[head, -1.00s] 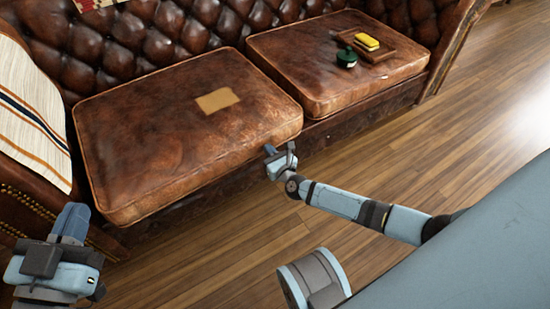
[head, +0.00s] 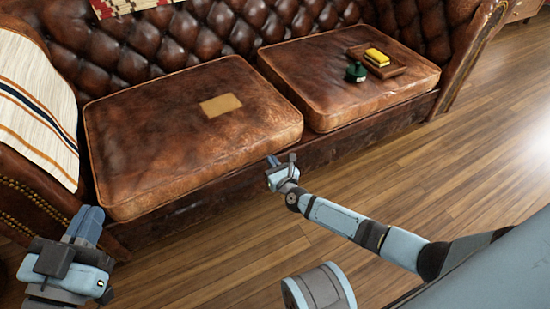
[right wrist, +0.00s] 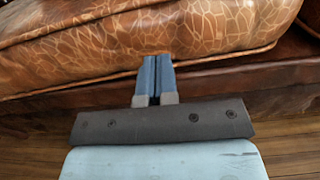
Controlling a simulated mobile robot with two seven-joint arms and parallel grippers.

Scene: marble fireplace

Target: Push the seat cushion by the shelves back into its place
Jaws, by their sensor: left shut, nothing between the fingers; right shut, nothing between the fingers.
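The left brown leather seat cushion (head: 170,140), with a tan patch on top, lies on the sofa. Its front edge sits slightly forward over the sofa's front rail (head: 330,147). My right gripper (head: 272,160) is shut and empty in front of that cushion near its right front corner. In the right wrist view its fingertips (right wrist: 157,62) overlap the cushion's lower front edge (right wrist: 220,55); I cannot tell whether they touch. My left gripper (head: 88,222) is shut and empty by the cushion's left front corner. No shelves are clearly visible.
The right seat cushion (head: 310,85) holds a wooden tray (head: 396,67) with a yellow block (head: 377,56), and a green bottle (head: 356,71). A striped blanket (head: 35,110) drapes the left armrest. The wooden floor (head: 400,180) in front is clear.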

